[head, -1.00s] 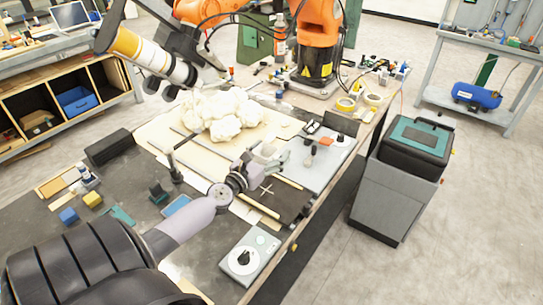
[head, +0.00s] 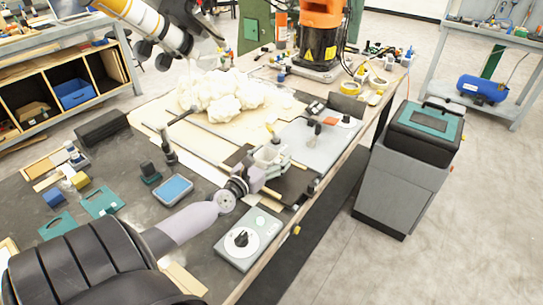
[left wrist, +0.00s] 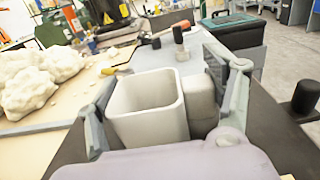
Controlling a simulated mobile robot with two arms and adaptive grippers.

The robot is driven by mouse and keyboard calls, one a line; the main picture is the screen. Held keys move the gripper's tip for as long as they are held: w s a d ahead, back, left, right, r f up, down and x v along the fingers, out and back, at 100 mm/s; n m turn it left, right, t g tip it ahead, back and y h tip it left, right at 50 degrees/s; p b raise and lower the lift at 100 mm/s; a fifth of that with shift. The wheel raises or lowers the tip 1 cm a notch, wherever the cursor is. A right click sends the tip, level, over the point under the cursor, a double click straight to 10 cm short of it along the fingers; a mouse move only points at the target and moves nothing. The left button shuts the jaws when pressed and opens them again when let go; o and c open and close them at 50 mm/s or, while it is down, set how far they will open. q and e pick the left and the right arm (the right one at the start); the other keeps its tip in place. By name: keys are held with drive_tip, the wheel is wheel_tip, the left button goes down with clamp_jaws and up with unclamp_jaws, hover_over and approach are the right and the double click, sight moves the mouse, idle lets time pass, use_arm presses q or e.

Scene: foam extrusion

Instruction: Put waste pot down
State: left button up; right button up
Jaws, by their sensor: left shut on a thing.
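The waste pot (head: 269,155) is a small, pale, square-walled cup, open at the top. It shows large and upright in the left wrist view (left wrist: 148,106), where it looks empty. My left gripper (head: 266,164) is shut on it, with grey fingers on both sides in the left wrist view (left wrist: 168,105). A pale rounded block (left wrist: 201,96) sits beside the pot between the fingers. The pot is by the dark plate (head: 296,184) at the table's right side. I cannot tell whether its base touches the surface. My right gripper is not in view.
A white foam heap (head: 225,95) lies on the pale board behind. A grey panel (head: 318,143) with small tools lies beyond the pot. A control box with a black knob (head: 248,240) stands in front. The extruder (head: 140,18) hangs at upper left.

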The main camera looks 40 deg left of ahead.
use_arm(q)
drive_tip(key=shift+r, duration=0.1)
drive_tip(key=o, duration=1)
drive_tip(key=shift+o, duration=0.2)
